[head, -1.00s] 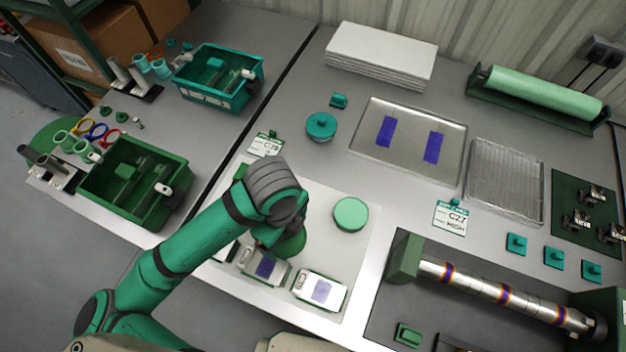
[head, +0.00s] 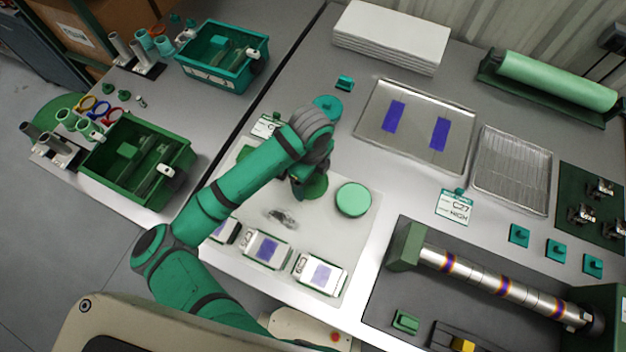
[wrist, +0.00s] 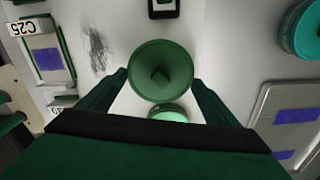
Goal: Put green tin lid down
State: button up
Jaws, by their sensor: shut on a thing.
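The green tin lid (wrist: 161,62) is a round dark green disc with a square knob, held between the two fingers of my gripper (wrist: 160,84) in the wrist view. In the head view the lid (head: 314,188) shows partly below my gripper (head: 305,183), over the white mat (head: 372,228). My gripper is shut on it. A light green round tin (head: 353,199) stands just right of the lid; part of it shows in the wrist view (wrist: 168,113). I cannot tell whether the lid touches the mat.
Small packs with purple labels (head: 320,275) line the mat's near edge. A dark smudge (head: 283,218) marks the mat. A teal round tin (head: 327,104) stands behind my arm. A metal tray with purple strips (head: 415,115) lies behind right. A roller fixture (head: 500,290) stands at right.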

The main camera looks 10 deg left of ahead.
aim_at(313, 182)
jog(key=shift+w+f, duration=0.35)
jog(key=shift+f, duration=0.05)
jog(key=shift+w+f, duration=0.2)
jog(key=shift+f, duration=1.5)
jog(key=shift+f, duration=0.15)
jog(key=o, duration=0.9)
jog(key=shift+o, duration=0.2)
notch_tip(313, 182, up, 12)
jog(key=shift+r, duration=0.2)
jog(key=shift+s, duration=0.15)
